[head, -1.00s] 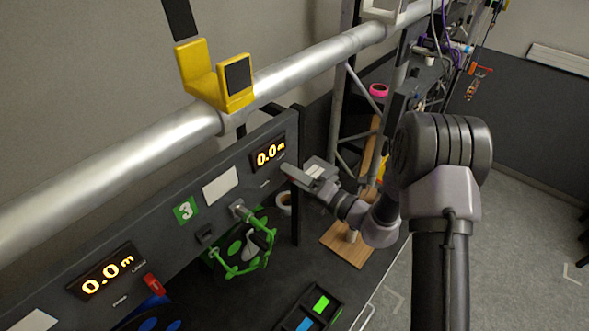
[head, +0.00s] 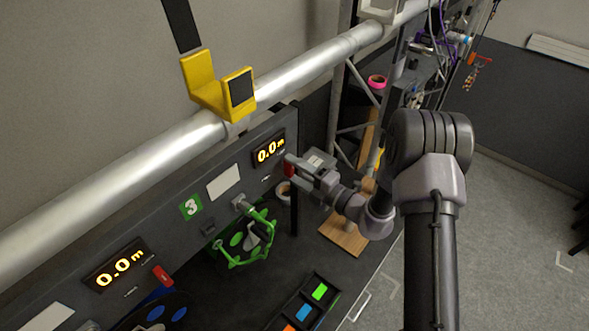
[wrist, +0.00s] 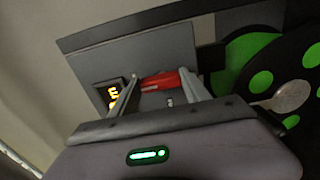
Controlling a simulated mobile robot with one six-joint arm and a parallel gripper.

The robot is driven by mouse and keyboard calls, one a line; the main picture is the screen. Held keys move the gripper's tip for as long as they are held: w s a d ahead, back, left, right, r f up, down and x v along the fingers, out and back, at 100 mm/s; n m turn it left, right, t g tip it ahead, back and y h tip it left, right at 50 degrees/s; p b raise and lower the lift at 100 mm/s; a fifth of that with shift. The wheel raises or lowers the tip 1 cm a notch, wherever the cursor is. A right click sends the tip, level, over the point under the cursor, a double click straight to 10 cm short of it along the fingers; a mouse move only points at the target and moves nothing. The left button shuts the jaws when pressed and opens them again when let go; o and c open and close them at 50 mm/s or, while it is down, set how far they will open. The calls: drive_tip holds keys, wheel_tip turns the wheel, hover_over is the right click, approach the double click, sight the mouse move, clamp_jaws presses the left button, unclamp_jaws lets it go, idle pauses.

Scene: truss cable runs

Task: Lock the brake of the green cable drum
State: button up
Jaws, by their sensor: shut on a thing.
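The green cable drum (head: 246,243) hangs under the dark panel, by the green number 3 label (head: 191,207). The black-and-green drum face (wrist: 258,50) fills the right of the wrist view. The red brake lever (head: 289,168) is on the panel below and right of the 0.0 m display (head: 268,150). My gripper (head: 296,166) is at this lever and hides part of it in the head view. In the wrist view, my gripper (wrist: 158,92) is shut on the red lever (wrist: 165,80), which lies across between the two fingers.
A second red lever (head: 163,276) sits by another 0.0 m display (head: 120,266) at lower left, above a blue drum. A silver pipe (head: 300,78) with a yellow bracket (head: 222,92) runs above the panel. A black tray (head: 305,305) of coloured pieces stands below.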

drive_tip(key=o, duration=1.4)
drive_tip(key=shift+d, duration=0.1)
drive_tip(key=b+v, duration=0.3)
drive_tip(key=v, duration=1.4)
drive_tip(key=shift+s+d, duration=0.1)
drive_tip(key=shift+s, duration=0.05)
